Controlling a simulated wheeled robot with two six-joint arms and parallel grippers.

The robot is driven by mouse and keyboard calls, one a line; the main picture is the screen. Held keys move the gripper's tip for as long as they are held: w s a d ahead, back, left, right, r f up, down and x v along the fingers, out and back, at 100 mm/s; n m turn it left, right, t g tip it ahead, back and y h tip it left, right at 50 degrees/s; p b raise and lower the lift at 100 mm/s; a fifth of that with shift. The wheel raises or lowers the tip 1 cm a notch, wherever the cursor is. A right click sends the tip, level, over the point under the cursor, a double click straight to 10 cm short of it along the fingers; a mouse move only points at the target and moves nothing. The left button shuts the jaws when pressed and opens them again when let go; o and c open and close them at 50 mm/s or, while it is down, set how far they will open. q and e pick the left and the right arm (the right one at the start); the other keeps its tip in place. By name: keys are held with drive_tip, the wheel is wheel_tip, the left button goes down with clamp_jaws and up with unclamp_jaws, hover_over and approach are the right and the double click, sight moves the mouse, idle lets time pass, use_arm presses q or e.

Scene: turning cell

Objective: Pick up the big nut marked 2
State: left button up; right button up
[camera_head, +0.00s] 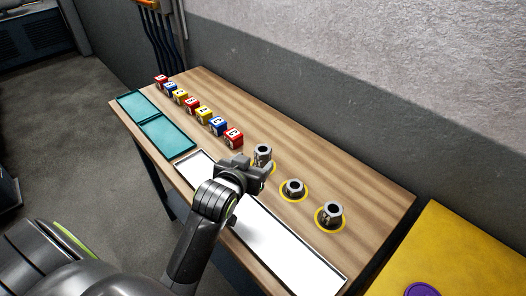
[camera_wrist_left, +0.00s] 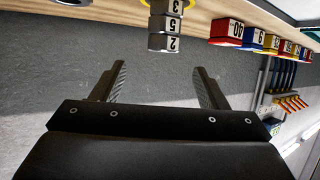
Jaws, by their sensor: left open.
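A stack of grey metal nuts (camera_head: 263,151) stands on a yellow ring at the back of the wooden table. The left wrist view, which is upside down, shows a stack with the marks 3, 5 and 2. There the nut marked 2 (camera_wrist_left: 164,43) is the one farthest from the table, so it is on top. My left gripper (camera_head: 258,172) is close in front of the stack and partly hides its foot. In the left wrist view its two fingers (camera_wrist_left: 160,75) are apart, with nothing between them, and the nut lies beyond the tips. My right gripper is not in view.
Shorter nuts (camera_head: 294,185) and another stack (camera_head: 331,212) stand on yellow rings to the right. A row of coloured number blocks (camera_head: 233,136) runs left. Teal trays (camera_head: 168,136) and a white panel (camera_head: 286,246) lie along the front edge. A wall is behind.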

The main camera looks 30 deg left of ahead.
sight(261, 152)
use_arm(q)
drive_tip(key=shift+a+p+x, duration=0.15)
drive_tip(key=shift+p+x, duration=0.2)
drive_tip(key=shift+x, duration=1.75)
drive_tip(key=shift+a+p+x, duration=0.15)
drive_tip(key=shift+p+x, duration=0.15)
drive_tip(key=shift+x, duration=1.85)
drive_tip(key=shift+s, duration=0.1)
drive_tip(key=c, duration=1.2)
